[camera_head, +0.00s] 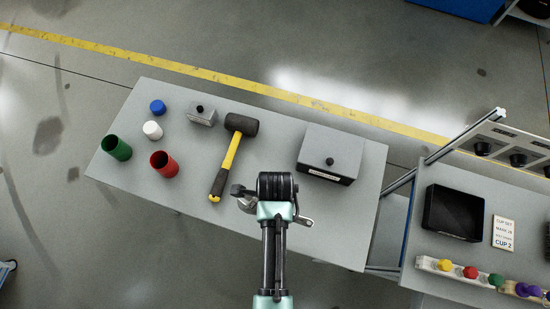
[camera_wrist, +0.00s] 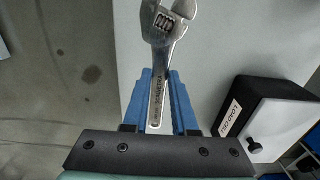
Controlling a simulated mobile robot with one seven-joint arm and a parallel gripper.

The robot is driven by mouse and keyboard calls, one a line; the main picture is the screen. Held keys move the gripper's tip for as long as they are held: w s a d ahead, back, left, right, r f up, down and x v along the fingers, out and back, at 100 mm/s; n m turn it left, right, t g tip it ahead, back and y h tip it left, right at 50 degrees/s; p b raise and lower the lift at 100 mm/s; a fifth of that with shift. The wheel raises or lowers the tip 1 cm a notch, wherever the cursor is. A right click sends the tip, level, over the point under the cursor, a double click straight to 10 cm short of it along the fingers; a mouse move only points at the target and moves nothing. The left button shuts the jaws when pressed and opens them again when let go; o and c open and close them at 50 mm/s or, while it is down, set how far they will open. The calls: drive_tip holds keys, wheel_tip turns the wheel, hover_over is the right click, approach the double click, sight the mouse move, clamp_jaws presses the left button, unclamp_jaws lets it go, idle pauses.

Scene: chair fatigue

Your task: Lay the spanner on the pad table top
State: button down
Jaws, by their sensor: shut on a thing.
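The spanner is a silver adjustable wrench (camera_wrist: 158,60), and my gripper (camera_wrist: 160,100) is shut on its handle between blue fingers. Its jaw end points away from me in the wrist view. In the head view my gripper (camera_head: 277,187) is over the front middle of the grey table top (camera_head: 300,235), and parts of the spanner (camera_head: 304,220) show on both sides of it. My gripper hides the spanner's middle. I cannot tell whether the spanner touches the table.
A yellow-handled hammer (camera_head: 229,163) lies left of my gripper. A grey box with a black knob (camera_head: 328,150) stands right. Green (camera_head: 117,148) and red (camera_head: 164,164) cups, blue (camera_head: 158,107) and white (camera_head: 152,130) pieces and a small grey block (camera_head: 203,110) are left. A workbench (camera_head: 420,265) adjoins right.

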drive_tip(key=shift+w+f, duration=0.1)
drive_tip(key=shift+f, duration=2.8)
drive_tip(key=shift+f, duration=0.2)
drive_tip(key=c, duration=0.7)
unclamp_jaws()
drive_tip(key=shift+r, duration=0.1)
